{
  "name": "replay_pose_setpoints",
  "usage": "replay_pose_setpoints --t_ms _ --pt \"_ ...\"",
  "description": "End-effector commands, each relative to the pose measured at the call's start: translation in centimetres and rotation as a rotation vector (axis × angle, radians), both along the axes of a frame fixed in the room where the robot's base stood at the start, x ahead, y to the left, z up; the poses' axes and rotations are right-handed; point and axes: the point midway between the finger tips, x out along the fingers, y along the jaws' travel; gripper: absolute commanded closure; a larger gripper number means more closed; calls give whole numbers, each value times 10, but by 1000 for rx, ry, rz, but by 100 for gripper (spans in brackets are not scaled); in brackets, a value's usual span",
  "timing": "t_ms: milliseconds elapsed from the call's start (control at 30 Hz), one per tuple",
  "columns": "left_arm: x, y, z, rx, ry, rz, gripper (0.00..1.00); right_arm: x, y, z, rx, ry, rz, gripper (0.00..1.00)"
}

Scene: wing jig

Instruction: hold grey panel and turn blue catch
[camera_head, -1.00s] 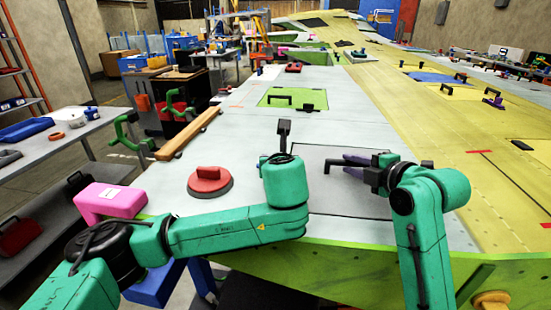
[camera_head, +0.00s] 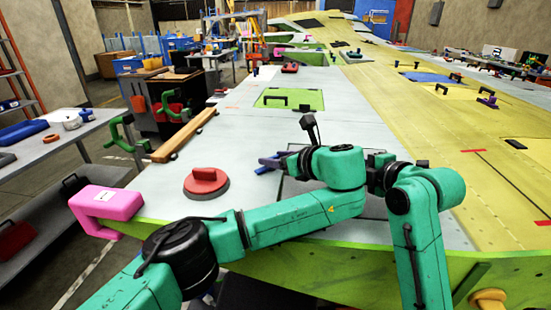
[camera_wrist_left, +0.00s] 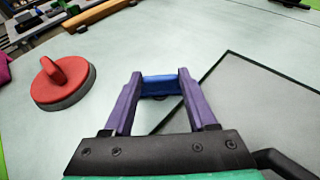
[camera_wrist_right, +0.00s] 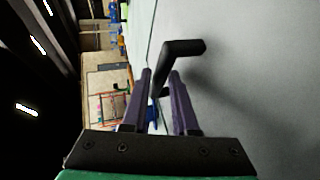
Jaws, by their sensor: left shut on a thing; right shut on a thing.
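The grey panel (camera_head: 292,188) lies flush in the pale wing skin, partly hidden by my left arm in the head view; its corner shows in the left wrist view (camera_wrist_left: 275,110). The blue catch (camera_wrist_left: 160,86) sits beside the panel's edge. My left gripper (camera_head: 272,162) is shut on it, a purple finger at each end of it. In the right wrist view, my right gripper (camera_wrist_right: 160,75) is shut on the panel's black handle (camera_wrist_right: 185,47), with the bent bar passing between its fingers. My left arm hides the handle in the head view.
A red round suction-cup handle (camera_head: 206,183) stands on the skin left of the panel. A pink block (camera_head: 107,205) is at the wing's left edge. A wooden strip (camera_head: 185,136) and a green hatch (camera_head: 290,99) lie farther back. The skin between them is clear.

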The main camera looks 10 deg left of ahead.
Motion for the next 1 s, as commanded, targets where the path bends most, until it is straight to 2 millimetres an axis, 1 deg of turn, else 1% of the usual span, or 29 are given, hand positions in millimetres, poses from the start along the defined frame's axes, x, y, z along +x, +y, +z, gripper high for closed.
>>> replay_pose_setpoints --t_ms 333,367,400,433,667,767,867,967,1000 --pt "0 0 1 1 -4 3 98 0 0 -1 -4 2 0 100" --pt "0 0 1 1 -3 3 35 0 0 -2 -4 3 0 100" --pt "0 0 1 1 -3 3 20 0 0 -1 -4 3 0 100" --pt "0 0 1 1 -3 3 12 0 0 -1 -4 3 0 100" --pt "0 0 0 1 -1 2 12 0 0 -2 -4 4 -1 100" --pt "0 0 3 1 -2 3 12 0 -1 -2 -5 3 -1 100" --pt "0 0 16 -1 -4 4 12 0 -1 -2 -5 3 -1 100" --pt "0 -1 40 -1 -7 2 12 0 -1 -2 -5 3 -1 100" --pt "0 -1 51 -2 -6 2 12 0 -1 -2 -5 3 -1 100"
